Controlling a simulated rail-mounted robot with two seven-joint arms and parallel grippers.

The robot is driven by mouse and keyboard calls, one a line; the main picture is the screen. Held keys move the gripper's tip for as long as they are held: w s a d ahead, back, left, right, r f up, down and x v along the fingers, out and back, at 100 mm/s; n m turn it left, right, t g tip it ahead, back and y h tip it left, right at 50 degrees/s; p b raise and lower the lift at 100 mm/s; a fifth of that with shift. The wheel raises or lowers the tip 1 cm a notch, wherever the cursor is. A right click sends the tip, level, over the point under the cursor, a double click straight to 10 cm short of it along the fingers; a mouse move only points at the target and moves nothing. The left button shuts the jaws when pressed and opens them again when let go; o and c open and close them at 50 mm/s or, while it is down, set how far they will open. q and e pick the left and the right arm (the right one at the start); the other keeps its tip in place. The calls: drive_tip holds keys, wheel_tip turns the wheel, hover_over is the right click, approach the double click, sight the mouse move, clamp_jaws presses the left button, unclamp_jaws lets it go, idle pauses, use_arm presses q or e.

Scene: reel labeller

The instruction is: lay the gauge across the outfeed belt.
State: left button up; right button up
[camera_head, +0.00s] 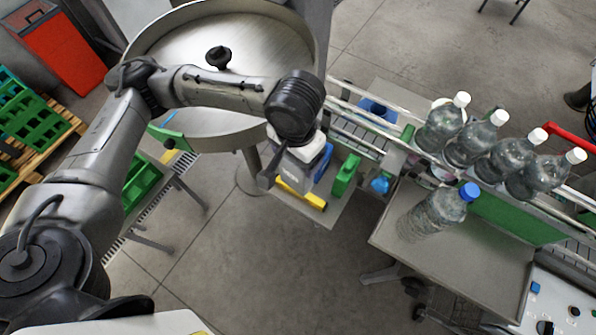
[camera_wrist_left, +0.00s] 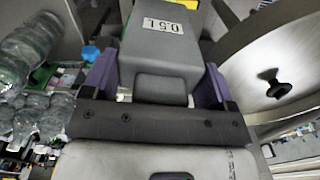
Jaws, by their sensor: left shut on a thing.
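My left gripper (camera_wrist_left: 153,85) has purple fingers shut on the sides of a grey block labelled "0.5 L" (camera_wrist_left: 160,45), which I take to be the gauge. In the head view the grey block (camera_head: 291,176) hangs below my left wrist, above a small shelf beside the round table; the fingers are mostly hidden there. A conveyor belt (camera_head: 356,133) with metal rails runs from the round table to the lower right. I cannot tell which stretch is the outfeed. My right gripper is not in view.
Several clear bottles with white caps (camera_head: 498,117) stand in a row along the conveyor. A blue-capped bottle (camera_head: 437,212) stands on a grey side table (camera_head: 480,262). A yellow bar (camera_head: 313,200) and green block (camera_head: 345,175) are near the held block. The round table (camera_head: 245,35) is at upper left.

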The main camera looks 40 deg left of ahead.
sight(296, 174)
use_arm(q)
drive_tip(key=f, duration=0.1)
drive_tip(key=f+b, duration=0.1)
drive_tip(key=f, duration=0.1)
drive_tip(key=s+d+f+b, duration=0.1)
drive_tip(key=f, duration=0.1)
drive_tip(key=shift+w+a+f+b, duration=0.1)
drive_tip(key=shift+a+f+b, duration=0.1)
drive_tip(key=shift+f+b, duration=0.3)
drive_tip(key=shift+w+a+f+b, duration=0.1)
drive_tip(key=shift+a+f+b, duration=0.05)
drive_tip(key=shift+f+b, duration=0.3)
drive_tip(key=w+a+f+n+b, duration=0.3)
drive_tip(key=w+a+f+b, duration=0.15)
drive_tip(key=f, duration=0.25)
drive_tip(key=w+a, duration=0.7)
drive_tip(key=a, duration=0.2)
wheel_tip(296, 174, down, 11)
drive_tip(key=m, duration=0.1)
drive_tip(key=shift+w+r+m, duration=0.2)
drive_tip(key=shift+m, duration=0.1)
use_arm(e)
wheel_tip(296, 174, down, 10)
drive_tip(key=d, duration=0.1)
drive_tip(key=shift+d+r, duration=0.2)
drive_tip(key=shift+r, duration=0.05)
use_arm(q)
drive_tip(key=shift+d, duration=0.1)
